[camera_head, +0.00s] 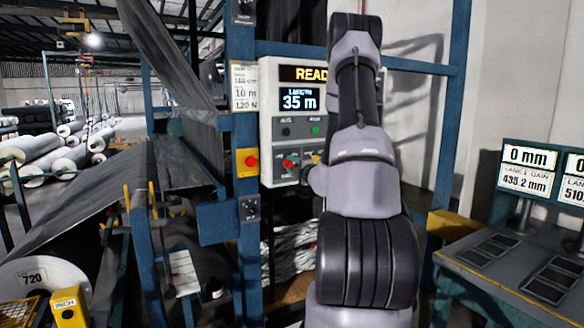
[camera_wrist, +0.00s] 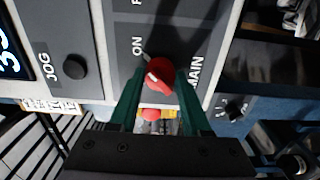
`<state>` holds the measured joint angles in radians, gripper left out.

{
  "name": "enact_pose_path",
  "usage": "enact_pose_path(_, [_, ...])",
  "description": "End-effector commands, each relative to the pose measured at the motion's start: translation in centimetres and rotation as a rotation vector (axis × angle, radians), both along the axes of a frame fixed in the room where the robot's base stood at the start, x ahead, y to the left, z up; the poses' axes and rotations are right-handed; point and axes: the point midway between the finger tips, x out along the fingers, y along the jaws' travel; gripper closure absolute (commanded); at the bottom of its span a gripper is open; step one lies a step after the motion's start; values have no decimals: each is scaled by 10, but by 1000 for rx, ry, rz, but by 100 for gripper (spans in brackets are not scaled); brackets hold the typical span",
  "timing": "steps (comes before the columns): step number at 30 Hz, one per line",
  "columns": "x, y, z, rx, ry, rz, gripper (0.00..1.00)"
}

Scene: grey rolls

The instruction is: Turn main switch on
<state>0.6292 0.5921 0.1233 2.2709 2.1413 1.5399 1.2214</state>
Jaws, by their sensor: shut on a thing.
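The main switch is a red rotary knob (camera_wrist: 160,75) on the light control panel (camera_wrist: 115,20), with "ON" and "MAIN" lettered beside it. A pale mark shows on the knob, and a short light line lies on its ON side. My gripper (camera_wrist: 162,78) has its two green fingers on either side of the knob, shut on it. In the head view the red knob (camera_head: 291,162) is low on the panel. My arm rises in front of the panel's right side and hides part of it; the gripper itself is hard to make out there.
A display (camera_head: 298,99) reads 35 m, with a partly hidden "READ" sign above. A black JOG knob (camera_wrist: 75,68) sits beside the switch. A yellow box (camera_head: 246,170) with a red button and a dark rotary dial (camera_head: 249,207) are on the blue post nearby.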

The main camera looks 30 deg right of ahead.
Motion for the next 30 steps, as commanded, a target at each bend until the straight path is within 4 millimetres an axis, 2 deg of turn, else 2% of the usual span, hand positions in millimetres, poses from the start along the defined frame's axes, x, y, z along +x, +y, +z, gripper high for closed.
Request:
enact_pose_path(1, [-1, -1, -1, 1, 2, -2, 100])
enact_pose_path(2, [-1, -1, -1, 1, 2, -2, 49])
enact_pose_path(3, [-1, -1, -1, 1, 2, -2, 33])
enact_pose_path(4, [-1, -1, -1, 1, 2, -2, 22])
enact_pose_path(13, [-1, 0, 0, 0, 1, -1, 22])
enact_pose_path(17, [-9, -1, 0, 0, 1, -2, 22])
enact_pose_path(30, [-90, -1, -1, 0, 3, -4, 22])
